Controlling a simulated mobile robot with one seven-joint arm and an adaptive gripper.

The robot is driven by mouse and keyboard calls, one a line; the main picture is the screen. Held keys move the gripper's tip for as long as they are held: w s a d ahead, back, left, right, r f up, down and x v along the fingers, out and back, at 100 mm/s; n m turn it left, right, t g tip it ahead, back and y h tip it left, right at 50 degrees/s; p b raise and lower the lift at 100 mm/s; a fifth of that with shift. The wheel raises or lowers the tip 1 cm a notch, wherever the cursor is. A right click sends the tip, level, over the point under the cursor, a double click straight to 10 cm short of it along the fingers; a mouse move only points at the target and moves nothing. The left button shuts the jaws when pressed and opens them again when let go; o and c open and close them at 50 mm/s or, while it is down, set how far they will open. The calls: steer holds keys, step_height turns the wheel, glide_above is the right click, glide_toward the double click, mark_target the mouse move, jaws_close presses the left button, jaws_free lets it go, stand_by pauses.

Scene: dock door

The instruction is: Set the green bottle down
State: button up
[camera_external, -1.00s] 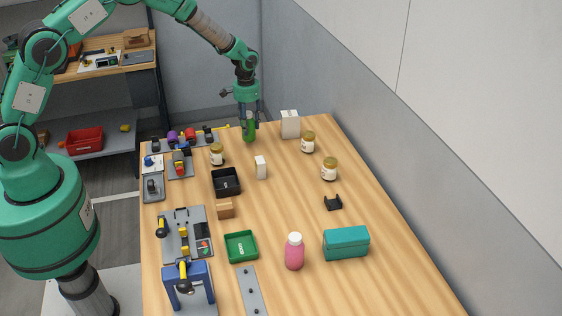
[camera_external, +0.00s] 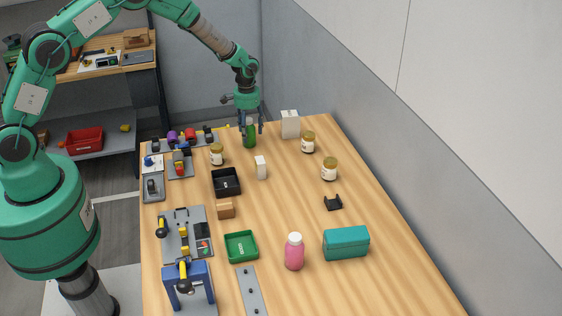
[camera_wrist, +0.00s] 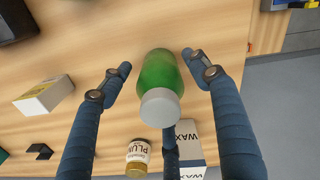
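The green bottle (camera_external: 250,138) stands upright on the far end of the wooden table (camera_external: 300,215). In the wrist view the bottle (camera_wrist: 158,75) shows its green body and pale grey cap. My gripper (camera_external: 250,131) is around the bottle from above, with its fingers spread. In the wrist view my gripper (camera_wrist: 157,62) has visible gaps between the left and right fingers and the bottle. A further finger is partly hidden behind the cap.
A white carton (camera_external: 290,124) and a labelled jar (camera_external: 308,142) stand right of the bottle. Another jar (camera_external: 216,154) stands to its left, near tool holders along the table's left edge. A small white box (camera_external: 261,167) is nearer. The grey wall bounds the table's right side.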

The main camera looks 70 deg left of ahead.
step_height(320, 180, up, 12)
steer(key=shift+r, duration=0.15)
stand_by(0.7)
stand_by(0.6)
